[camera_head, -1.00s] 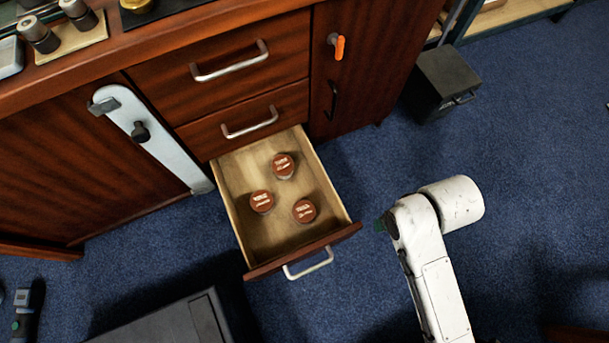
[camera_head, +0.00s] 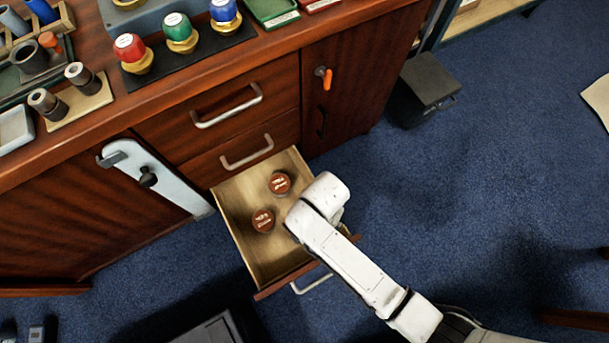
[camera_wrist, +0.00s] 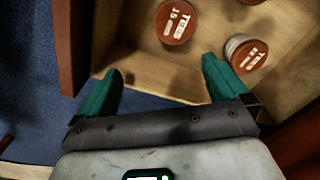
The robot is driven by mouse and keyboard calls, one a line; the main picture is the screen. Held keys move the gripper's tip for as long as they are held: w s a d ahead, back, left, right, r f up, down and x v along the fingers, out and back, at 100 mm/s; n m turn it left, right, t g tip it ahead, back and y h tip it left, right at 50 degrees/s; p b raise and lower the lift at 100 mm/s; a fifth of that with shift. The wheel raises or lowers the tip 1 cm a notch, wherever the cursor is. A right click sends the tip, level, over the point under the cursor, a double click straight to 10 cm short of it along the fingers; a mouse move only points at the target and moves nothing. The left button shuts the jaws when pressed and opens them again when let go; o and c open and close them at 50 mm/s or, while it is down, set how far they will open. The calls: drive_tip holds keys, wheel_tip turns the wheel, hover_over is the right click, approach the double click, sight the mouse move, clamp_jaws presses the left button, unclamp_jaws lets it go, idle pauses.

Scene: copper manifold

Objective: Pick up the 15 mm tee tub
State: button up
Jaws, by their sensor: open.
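Three round tubs with brown lids and pale lettering stand in the open drawer. One tub (camera_wrist: 175,22), nearest the drawer front in the wrist view, has a lid that seems to read as a tee label with "15". A second tub (camera_wrist: 245,52) is to its right, its lettering hard to read, and a third (camera_wrist: 250,1) is cut by the top edge. The head view shows two tubs, one toward the cabinet (camera_head: 280,184) and one at left (camera_head: 263,220); my arm hides the other. My gripper (camera_wrist: 163,72) is open and empty by the drawer's side wall, short of the tubs.
The pale wooden drawer (camera_head: 235,222) has a dark red front with a metal handle (camera_head: 312,283). Above it are closed drawers and a worktop with coloured-cap valves (camera_head: 180,33). A dark box (camera_head: 428,85) stands on the blue carpet at right.

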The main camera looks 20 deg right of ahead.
drive_tip(key=shift+m, duration=0.9)
drive_tip(key=a+f, duration=0.1)
drive_tip(key=f, duration=0.1)
drive_tip(key=a+f+b, duration=0.1)
drive_tip(key=f, duration=0.1)
drive_tip(key=a+f+b, duration=0.1)
drive_tip(key=a+f, duration=0.1)
drive_tip(key=f, duration=0.1)
drive_tip(key=shift+w, duration=0.15)
wheel_tip(320, 180, down, 5)
drive_tip(key=b, duration=0.4)
drive_tip(key=shift+w, duration=0.1)
drive_tip(key=shift+c, duration=0.3)
drive_tip(key=c, duration=1.4)
